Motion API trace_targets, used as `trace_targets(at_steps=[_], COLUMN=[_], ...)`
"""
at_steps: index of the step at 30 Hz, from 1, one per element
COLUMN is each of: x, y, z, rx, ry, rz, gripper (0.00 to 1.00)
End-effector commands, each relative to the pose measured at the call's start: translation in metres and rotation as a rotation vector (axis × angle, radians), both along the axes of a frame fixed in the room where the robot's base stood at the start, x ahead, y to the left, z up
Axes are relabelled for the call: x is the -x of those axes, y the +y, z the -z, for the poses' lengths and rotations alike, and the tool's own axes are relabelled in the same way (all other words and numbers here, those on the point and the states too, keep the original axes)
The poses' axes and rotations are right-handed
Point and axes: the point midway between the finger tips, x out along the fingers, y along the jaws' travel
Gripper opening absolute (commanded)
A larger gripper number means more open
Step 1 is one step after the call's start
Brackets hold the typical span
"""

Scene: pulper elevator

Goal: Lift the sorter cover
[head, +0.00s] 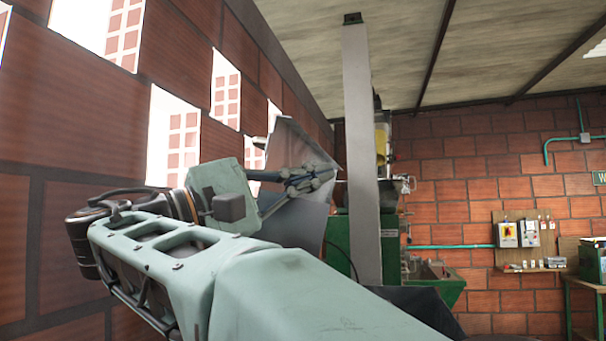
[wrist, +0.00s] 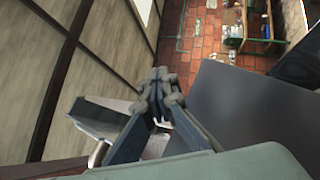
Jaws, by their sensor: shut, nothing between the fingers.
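A tilted grey metal sheet (head: 290,140), which looks like the sorter cover, stands behind my gripper (head: 328,173) in the head view. Its lower part is hidden by the gripper and arm. My gripper is shut and empty, with its fingers together, pointing right across the sheet. In the wrist view my gripper (wrist: 160,76) shows its closed fingertips in the middle. A light metal piece (wrist: 97,118) lies left of the fingers and a wide dark grey panel (wrist: 245,105) lies right of them. I cannot tell whether the fingers touch either one.
A grey post (head: 362,150) rises just right of my gripper, beside a green machine (head: 338,245). A brick wall with window openings runs close along my left. A board with switch boxes (head: 508,234) hangs on the far wall.

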Motion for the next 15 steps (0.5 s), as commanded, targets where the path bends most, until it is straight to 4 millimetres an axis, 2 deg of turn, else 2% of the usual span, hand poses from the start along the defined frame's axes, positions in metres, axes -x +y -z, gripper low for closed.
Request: trace_targets(at_steps=[1, 15], x=[-0.008, 0.001], y=[0.029, 0.041], z=[0.038, 0.046], rx=[0.009, 0.012], ry=[0.076, 0.078], rz=[-0.033, -0.036], gripper=[0.18, 0.18])
